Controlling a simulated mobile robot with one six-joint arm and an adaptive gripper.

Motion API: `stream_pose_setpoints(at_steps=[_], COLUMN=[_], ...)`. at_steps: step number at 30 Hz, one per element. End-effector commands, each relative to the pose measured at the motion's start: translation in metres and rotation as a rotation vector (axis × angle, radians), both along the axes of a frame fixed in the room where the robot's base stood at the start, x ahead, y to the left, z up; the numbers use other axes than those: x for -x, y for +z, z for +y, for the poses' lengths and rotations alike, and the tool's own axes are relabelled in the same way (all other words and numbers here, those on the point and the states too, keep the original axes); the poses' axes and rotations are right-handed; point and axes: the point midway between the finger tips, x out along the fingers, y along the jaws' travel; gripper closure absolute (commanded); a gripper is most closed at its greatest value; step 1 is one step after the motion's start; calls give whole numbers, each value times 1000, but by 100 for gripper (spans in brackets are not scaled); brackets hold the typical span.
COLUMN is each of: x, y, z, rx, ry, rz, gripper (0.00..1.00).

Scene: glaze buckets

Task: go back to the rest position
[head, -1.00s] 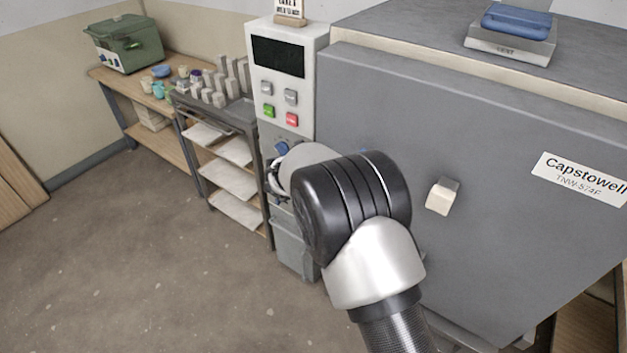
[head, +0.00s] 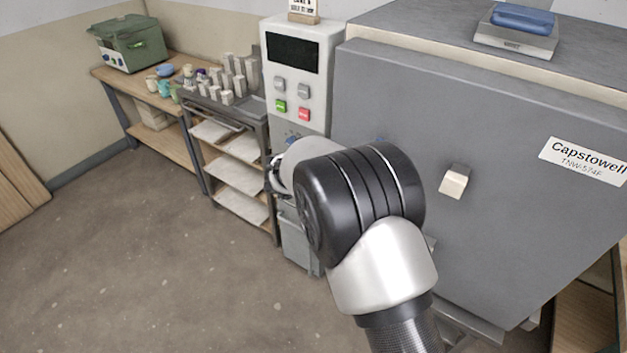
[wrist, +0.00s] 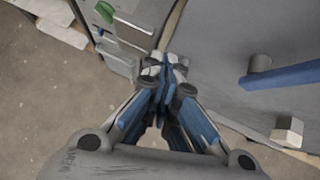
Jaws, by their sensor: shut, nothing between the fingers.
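My gripper (wrist: 163,68) shows in the wrist view with its blue-lined fingers together and nothing between them. In that view it is in front of the seam between the kiln's control side and its grey door. In the head view my arm's black and silver joint covers most of the gripper. The arm stands in front of the grey kiln (head: 480,130), left of its pale door knob (head: 455,182).
The control panel (head: 300,75) has a dark screen and green and red buttons. A rack (head: 240,175) of shelves stands left of it, beside a wooden bench (head: 105,75) with a green machine (head: 128,42). A scale (head: 515,35) sits on the kiln. The floor at left is clear.

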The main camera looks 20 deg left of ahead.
Motion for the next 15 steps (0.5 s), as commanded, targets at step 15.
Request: stream_pose_setpoints(at_steps=[15], x=[53], y=[52], z=[10], rx=[1], ry=[-5], rz=[3], gripper=[100])
